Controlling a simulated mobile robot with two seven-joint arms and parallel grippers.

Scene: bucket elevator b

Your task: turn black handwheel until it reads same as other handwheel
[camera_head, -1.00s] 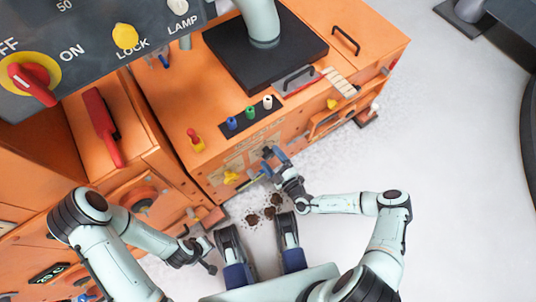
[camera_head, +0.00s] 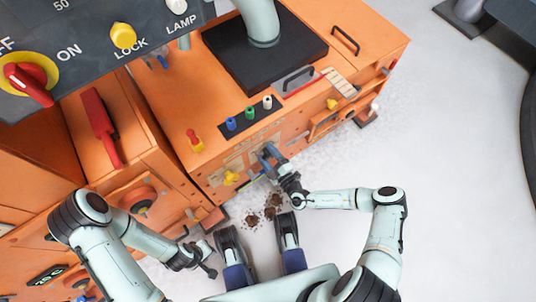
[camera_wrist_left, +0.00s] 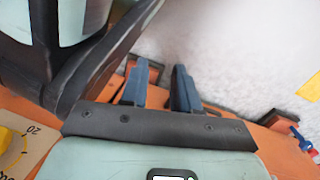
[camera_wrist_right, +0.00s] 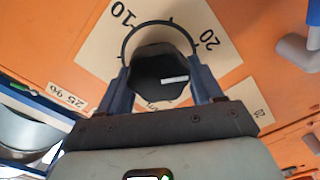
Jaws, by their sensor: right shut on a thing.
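The black handwheel (camera_wrist_right: 160,82) sits on a pale dial plate (camera_wrist_right: 95,45) marked 10 at upper left and 20 at upper right in the right wrist view. A white mark on the wheel lies right of its middle, pointing roughly right, below the 20. My right gripper (camera_head: 267,157) is shut on the wheel, one finger on each side. Its fingers show in the right wrist view (camera_wrist_right: 162,88). A yellow handwheel (camera_head: 230,178) sits left of it; it shows partly in the left wrist view (camera_wrist_left: 10,150) beside a 20, its pointer unclear. My left gripper (camera_wrist_left: 160,88) is open and empty.
The orange machine (camera_head: 180,95) carries blue, green and white knobs (camera_head: 249,112) and a red lever (camera_head: 101,125). A grey control panel (camera_head: 110,50) hangs at upper left. Dark clumps (camera_head: 262,212) lie on the floor. Pale floor to the right is clear.

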